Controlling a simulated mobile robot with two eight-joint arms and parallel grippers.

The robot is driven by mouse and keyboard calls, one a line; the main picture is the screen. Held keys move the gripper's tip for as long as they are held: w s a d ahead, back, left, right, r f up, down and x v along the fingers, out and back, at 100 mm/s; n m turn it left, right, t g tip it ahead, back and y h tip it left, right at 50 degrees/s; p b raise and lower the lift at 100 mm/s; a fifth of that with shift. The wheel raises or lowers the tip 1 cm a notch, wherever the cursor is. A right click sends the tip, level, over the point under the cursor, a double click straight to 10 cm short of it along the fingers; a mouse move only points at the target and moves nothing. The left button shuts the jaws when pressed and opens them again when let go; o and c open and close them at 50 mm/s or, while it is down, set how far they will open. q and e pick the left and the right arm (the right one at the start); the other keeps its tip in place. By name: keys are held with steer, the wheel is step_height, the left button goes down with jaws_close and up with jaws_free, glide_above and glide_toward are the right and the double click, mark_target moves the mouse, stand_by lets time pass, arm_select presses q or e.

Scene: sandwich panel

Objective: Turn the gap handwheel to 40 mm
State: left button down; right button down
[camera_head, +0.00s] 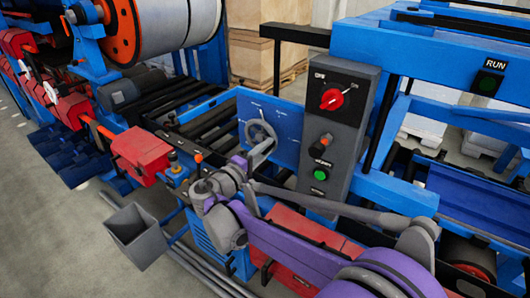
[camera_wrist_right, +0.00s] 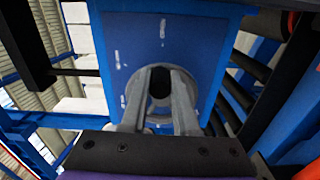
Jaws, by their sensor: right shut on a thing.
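The gap handwheel (camera_head: 257,130) is a small grey wheel on a blue plate (camera_head: 288,125) with white marks, left of the grey control box in the head view. My right gripper (camera_head: 265,147) is at the wheel, with its fingers over the wheel's lower right part. In the right wrist view the two grey fingers (camera_wrist_right: 160,88) are shut around a dark round piece, and part of the grey rim shows behind them. The blue plate (camera_wrist_right: 135,50) fills the middle behind. The scale's figures are too small to read. My left gripper is not in view.
The grey control box (camera_head: 340,130) with a red selector knob (camera_head: 332,98) and a green button (camera_head: 320,174) stands close right of the wheel. Black rollers (camera_head: 205,115) lie left of the plate. A grey bin (camera_head: 137,235) hangs at lower left.

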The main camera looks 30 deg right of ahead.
steer(key=shift+w+r+n, duration=0.1)
steer(key=shift+r+n, duration=0.35)
steer(key=shift+n, duration=0.25)
steer(key=c, duration=0.7)
jaws_free()
steer(key=shift+a, duration=0.1)
steer(key=b+v, duration=0.1)
steer(key=v, duration=0.9)
steer(key=shift+s+a+f, duration=0.1)
steer(key=shift+s+a, duration=0.1)
steer(key=shift+a, duration=0.1)
